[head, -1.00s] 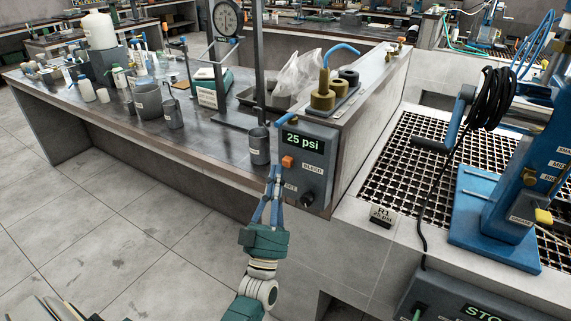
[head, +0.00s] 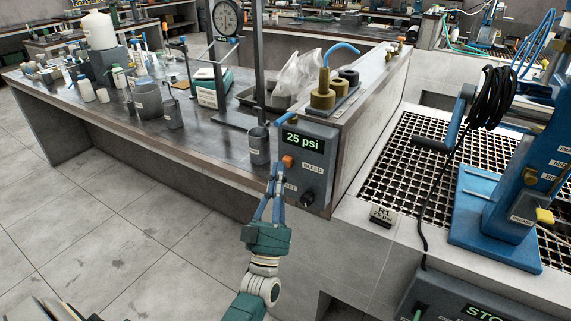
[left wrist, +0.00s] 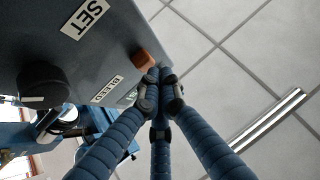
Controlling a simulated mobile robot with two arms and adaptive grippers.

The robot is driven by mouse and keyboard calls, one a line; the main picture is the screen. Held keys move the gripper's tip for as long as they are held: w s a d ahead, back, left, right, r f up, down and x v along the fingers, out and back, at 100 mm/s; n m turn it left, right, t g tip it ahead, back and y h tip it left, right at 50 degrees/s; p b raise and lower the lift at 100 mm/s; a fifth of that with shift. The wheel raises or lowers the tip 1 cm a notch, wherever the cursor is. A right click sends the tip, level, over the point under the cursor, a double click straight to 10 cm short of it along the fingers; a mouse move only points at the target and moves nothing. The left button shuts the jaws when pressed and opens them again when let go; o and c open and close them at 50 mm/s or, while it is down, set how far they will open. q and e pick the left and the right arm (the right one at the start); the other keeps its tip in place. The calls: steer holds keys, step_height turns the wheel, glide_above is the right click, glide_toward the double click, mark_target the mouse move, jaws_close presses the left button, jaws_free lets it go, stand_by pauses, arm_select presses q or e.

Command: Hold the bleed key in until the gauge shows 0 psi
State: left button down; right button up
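The grey control box (head: 318,165) is on the front end of the bench, and its lit gauge display (head: 303,142) reads 25 psi. The orange bleed key (head: 288,161) is on its face, beside the BLEED label (head: 312,167). The key also shows in the left wrist view (left wrist: 145,62), standing out from the panel. My left gripper (head: 274,169) has its blue fingers drawn together with nothing between them. Its tips are just below and left of the key, very close to it; I cannot tell whether they touch. My right gripper is not in view.
A black knob (head: 307,198) is low on the box face, near the fingers. A grey metal cup (head: 259,147) stands on the bench just left of the box. A black grating (head: 400,185) and a blue stand (head: 500,220) are to the right. The floor at left is clear.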

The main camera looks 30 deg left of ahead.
arm_select(q)
steer(key=shift+w+b, duration=0.3)
steer(key=shift+w, duration=0.2)
stand_by(0.6)
steer(key=shift+s, duration=0.2)
stand_by(1.8)
steer(key=shift+s+p, duration=0.4)
steer(key=shift+s, duration=0.35)
steer(key=shift+s+p, duration=0.95)
steer(key=shift+s, duration=1.55)
steer(key=shift+f, duration=0.1)
